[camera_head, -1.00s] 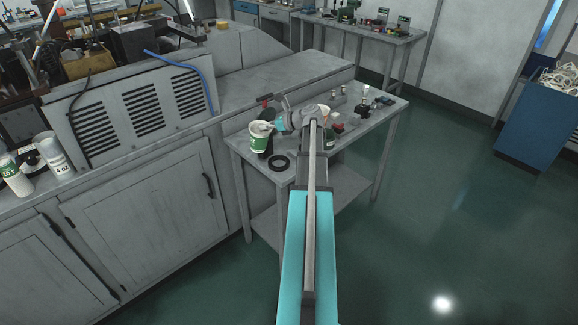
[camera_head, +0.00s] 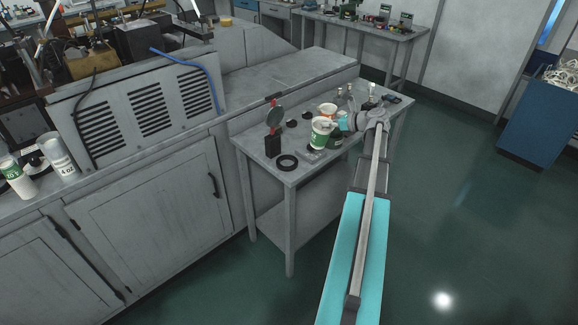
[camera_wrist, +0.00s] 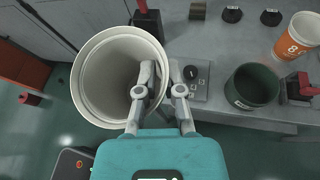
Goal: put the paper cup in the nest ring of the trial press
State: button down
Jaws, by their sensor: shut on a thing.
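The paper cup (camera_head: 321,133) is white with a green band. My gripper (camera_head: 346,121) is shut on its wall, and the cup hangs upright or nearly so above the small table's front. In the wrist view, one finger of my gripper (camera_wrist: 163,76) is inside the cup (camera_wrist: 92,82) and the other outside; the cup looks empty. A black ring (camera_head: 287,163) lies flat on the table, left of and apart from the cup. I cannot tell whether it is the nest ring.
A dark green container (camera_wrist: 251,88) and an orange-and-white cup (camera_wrist: 298,40) stand to the cup's right in the wrist view. A panel with a knob (camera_wrist: 193,82) lies near the fingers. Small bottles and dark pieces stand farther back. The table's front left is mostly clear.

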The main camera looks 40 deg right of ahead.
aim_at(317, 132)
jog(key=shift+d, duration=0.15)
jog(key=shift+n+g+y, duration=0.4)
jog(key=shift+n+g, duration=0.1)
jog(key=shift+g, duration=0.4)
jog(key=a+p, duration=0.1)
jog(key=a, duration=0.1)
jog(key=s+a, duration=0.1)
jog(key=a, duration=0.1)
jog(key=a+p, duration=0.1)
jog(key=shift+s+a+r+p, duration=0.25)
jog(key=shift+s+a+p, duration=0.05)
jog(key=shift+a+p, duration=0.1)
jog(key=shift+s+a+f+g, duration=0.15)
jog(key=shift+a+g, duration=0.15)
jog(key=shift+a, duration=0.1)
jog(key=shift+f, duration=0.1)
